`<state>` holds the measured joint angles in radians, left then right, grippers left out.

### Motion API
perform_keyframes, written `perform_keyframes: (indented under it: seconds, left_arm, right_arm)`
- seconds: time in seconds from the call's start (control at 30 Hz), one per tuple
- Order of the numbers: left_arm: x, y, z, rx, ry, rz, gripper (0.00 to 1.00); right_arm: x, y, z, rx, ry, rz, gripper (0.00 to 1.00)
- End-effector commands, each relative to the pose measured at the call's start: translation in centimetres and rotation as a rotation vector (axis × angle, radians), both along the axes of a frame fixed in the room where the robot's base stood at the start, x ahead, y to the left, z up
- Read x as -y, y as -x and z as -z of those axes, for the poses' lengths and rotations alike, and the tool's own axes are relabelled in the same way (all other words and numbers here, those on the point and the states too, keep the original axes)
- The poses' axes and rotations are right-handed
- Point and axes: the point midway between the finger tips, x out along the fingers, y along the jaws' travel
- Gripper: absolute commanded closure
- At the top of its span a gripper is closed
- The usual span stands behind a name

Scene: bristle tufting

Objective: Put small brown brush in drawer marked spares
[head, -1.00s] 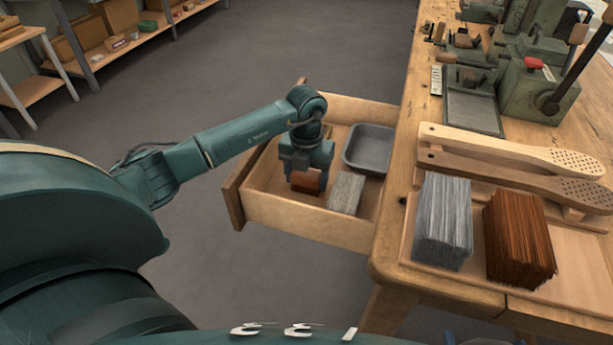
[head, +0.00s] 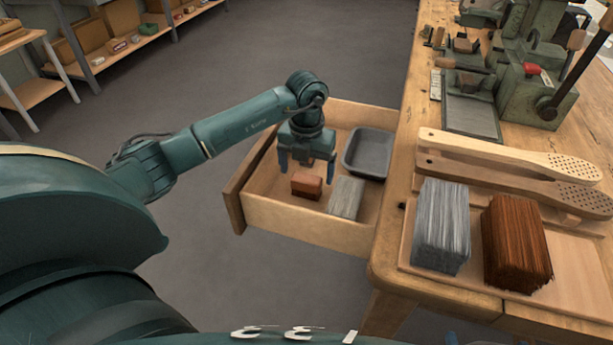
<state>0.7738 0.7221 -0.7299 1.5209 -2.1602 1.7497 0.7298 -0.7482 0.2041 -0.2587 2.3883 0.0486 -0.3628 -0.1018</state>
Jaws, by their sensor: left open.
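The small brown brush (head: 307,185) lies on the floor of the open drawer (head: 300,222), near its left front. A grey brush-like block (head: 346,197) lies to its right in the same drawer. My left gripper (head: 305,168) is open and empty, just above and behind the brown brush, with its blue fingers spread and apart from it. A spares marking cannot be seen on the drawer; its front panel (head: 238,190) faces away from me. My right gripper is not in view.
A grey tray (head: 368,153) sits at the back right inside the drawer. The workbench (head: 412,115) holds wooden paddles (head: 500,158), a grey bristle bundle (head: 441,225), a brown bristle bundle (head: 516,243) and green machines (head: 535,90). Open floor lies left of the drawer.

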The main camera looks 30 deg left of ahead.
Motion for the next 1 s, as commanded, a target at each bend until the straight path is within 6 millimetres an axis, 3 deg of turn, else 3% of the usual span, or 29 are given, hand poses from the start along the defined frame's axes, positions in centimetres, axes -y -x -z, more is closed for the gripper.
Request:
perform_keyframes:
  seconds: [0.03, 0.2, 0.4, 1.0]
  left_arm:
    - [0.0, -0.1, -1.6, 0.005, -0.001, 0.001, 0.13]
    - [0.0, -0.1, -5.0, 0.003, -0.001, 0.001, 0.13]
    - [0.0, 0.0, -7.5, 0.001, 0.000, 0.000, 0.13]
    - [0.0, 0.0, -7.9, -0.001, 0.000, 0.000, 0.13]
  right_arm:
    - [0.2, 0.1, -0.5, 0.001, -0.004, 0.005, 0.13]
    - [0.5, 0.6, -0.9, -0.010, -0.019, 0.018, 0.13]
    - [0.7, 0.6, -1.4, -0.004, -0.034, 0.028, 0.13]
    - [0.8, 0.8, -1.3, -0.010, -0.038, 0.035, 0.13]
